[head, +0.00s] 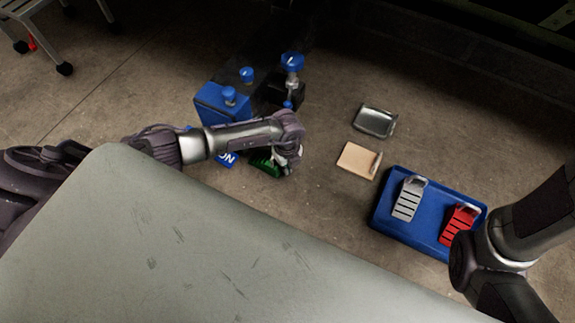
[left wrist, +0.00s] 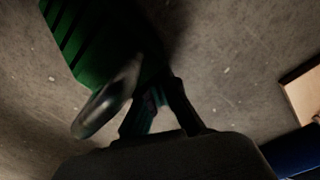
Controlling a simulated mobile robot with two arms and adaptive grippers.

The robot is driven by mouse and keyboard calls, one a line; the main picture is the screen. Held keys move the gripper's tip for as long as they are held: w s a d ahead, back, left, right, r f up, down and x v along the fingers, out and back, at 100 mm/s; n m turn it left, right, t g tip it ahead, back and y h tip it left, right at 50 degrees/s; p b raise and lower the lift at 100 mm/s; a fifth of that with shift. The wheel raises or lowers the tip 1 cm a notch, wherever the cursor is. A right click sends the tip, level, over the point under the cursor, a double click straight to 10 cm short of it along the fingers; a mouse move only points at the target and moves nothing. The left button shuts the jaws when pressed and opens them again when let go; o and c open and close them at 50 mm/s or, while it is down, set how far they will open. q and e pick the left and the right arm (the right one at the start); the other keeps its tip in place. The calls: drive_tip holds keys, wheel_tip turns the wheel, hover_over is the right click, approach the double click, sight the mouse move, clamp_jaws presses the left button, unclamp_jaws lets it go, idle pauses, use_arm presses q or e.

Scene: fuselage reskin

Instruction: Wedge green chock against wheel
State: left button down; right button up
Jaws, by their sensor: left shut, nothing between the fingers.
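The green chock (head: 264,164) lies on the floor, partly hidden by my left arm. In the left wrist view the ribbed green chock (left wrist: 100,45) fills the upper left, with its pale grey handle (left wrist: 108,103) toward the gripper. My left gripper (head: 286,168) is low beside the chock's right end. In the left wrist view its fingers (left wrist: 162,98) are shut and empty, close beside the handle; I cannot tell whether they touch. I cannot make out a wheel for certain. My right arm enters at the right, but its gripper is not seen.
A blue tray (head: 385,228) holds a grey chock (head: 408,199) and a red chock (head: 459,226). A tan block (head: 357,160) and a metal tray (head: 375,121) lie nearby. Blue equipment with knobs (head: 222,104) stands behind my left arm. A grey panel (head: 190,245) fills the foreground.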

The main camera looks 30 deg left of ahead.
use_arm(q)
drive_tip(key=shift+w+d, duration=0.1)
drive_tip(key=shift+d, duration=0.2)
drive_tip(key=shift+a, duration=0.25)
drive_tip(key=shift+a+p, duration=0.4)
drive_tip(key=shift+a, duration=0.9)
drive_tip(key=shift+d, duration=0.25)
drive_tip(key=shift+a, duration=0.25)
